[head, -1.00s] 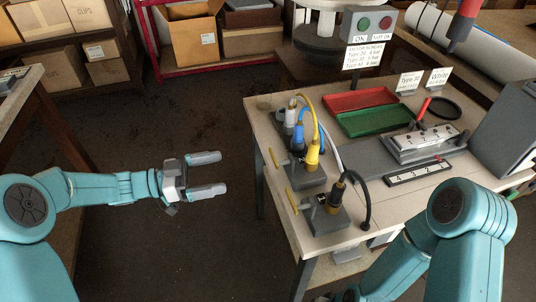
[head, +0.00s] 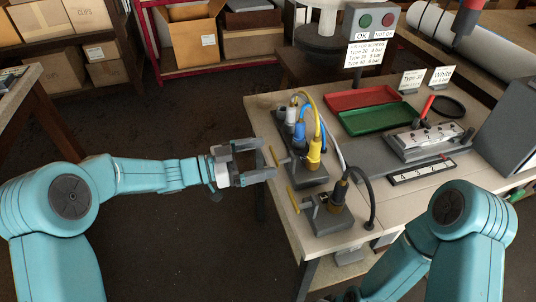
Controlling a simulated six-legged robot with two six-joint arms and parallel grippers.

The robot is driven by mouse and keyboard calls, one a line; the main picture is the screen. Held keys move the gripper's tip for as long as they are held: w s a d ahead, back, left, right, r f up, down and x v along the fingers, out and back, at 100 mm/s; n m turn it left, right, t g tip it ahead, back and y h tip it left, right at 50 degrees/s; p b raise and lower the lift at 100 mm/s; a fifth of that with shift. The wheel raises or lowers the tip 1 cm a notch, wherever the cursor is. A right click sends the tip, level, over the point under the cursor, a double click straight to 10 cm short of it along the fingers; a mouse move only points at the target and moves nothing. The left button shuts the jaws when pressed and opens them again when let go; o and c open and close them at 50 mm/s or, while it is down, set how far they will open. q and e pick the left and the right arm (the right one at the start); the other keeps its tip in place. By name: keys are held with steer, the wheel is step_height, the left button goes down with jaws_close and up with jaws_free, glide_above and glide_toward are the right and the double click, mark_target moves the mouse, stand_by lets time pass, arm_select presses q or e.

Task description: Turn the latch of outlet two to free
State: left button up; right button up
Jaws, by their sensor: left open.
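Two grey outlet blocks stand near the table's left edge. The rear block (head: 312,178) has grey, blue and yellow plugs; its yellow latch lever (head: 274,156) sticks out on the left. The front block (head: 325,218) has a dark plug with a yellowish band (head: 339,191) and a black cable; its yellow latch lever (head: 293,200) also sticks out left. I cannot read which is outlet two. My left gripper (head: 268,162) is open and empty, its fingertips close to the rear lever; contact cannot be told. My right gripper is out of view; only its arm shows.
Red (head: 362,98) and green (head: 375,118) trays lie behind the blocks. A grey fixture (head: 425,142) with a red handle and a numbered strip (head: 421,172) stand to the right. A signal box (head: 371,22) is at the back. Floor left of the table is free.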

arm_select(q)
steer(key=shift+x, duration=1.25)
